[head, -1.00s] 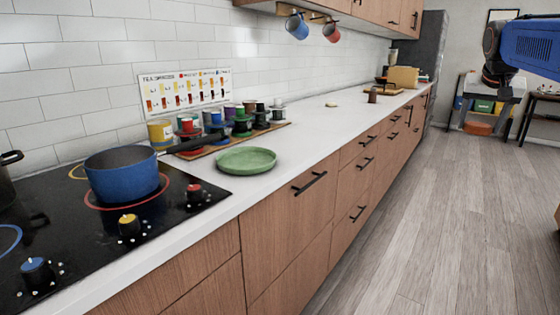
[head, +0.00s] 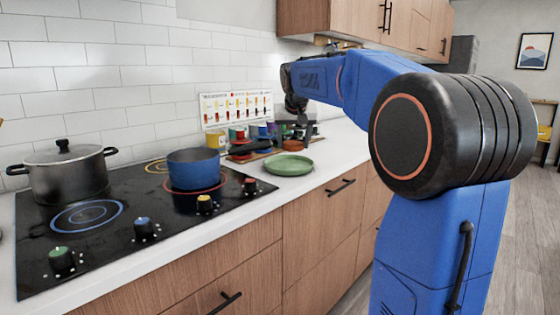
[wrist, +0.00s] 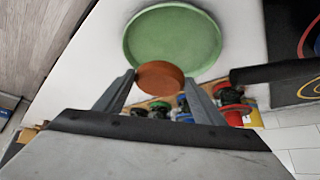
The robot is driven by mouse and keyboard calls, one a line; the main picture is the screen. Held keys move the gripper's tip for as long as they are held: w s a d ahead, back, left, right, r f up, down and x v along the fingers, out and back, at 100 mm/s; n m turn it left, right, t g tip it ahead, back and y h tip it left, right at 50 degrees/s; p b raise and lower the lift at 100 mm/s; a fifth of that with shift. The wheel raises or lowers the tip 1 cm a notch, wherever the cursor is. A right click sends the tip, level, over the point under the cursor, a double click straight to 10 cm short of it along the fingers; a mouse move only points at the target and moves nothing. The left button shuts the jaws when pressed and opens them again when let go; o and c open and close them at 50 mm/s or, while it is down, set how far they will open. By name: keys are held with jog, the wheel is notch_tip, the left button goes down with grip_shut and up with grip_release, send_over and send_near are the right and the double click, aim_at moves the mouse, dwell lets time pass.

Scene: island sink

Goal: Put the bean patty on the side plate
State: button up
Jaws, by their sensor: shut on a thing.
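The bean patty is a small reddish-brown disc (wrist: 160,76), held between the fingertips of my gripper (wrist: 160,80) in the wrist view. It also shows in the head view (head: 293,145), below the end of my arm. The side plate is a round green plate with a raised rim (head: 288,165), flat on the white counter right of the cooktop. In the wrist view the plate (wrist: 172,30) lies just beyond the patty, whose far edge overlaps the plate's near rim in the picture. I cannot tell the height between them.
A blue pan (head: 194,168) stands on the black cooktop (head: 120,215), its handle reaching toward the plate. Several coloured tea tins and cups stand on a wooden board behind the plate. A lidded pot (head: 66,172) is at left. Counter beside the plate is clear.

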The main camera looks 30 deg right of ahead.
jog(key=shift+w+a+f, duration=0.2)
jog(key=shift+a+f, duration=0.55)
jog(key=shift+f, duration=0.05)
notch_tip(320, 180, down, 4)
jog(key=shift+r, duration=0.25)
jog(key=shift+f, duration=0.35)
jog(key=shift+f, duration=0.1)
jog(key=o, duration=0.8)
jog(key=shift+d, duration=0.1)
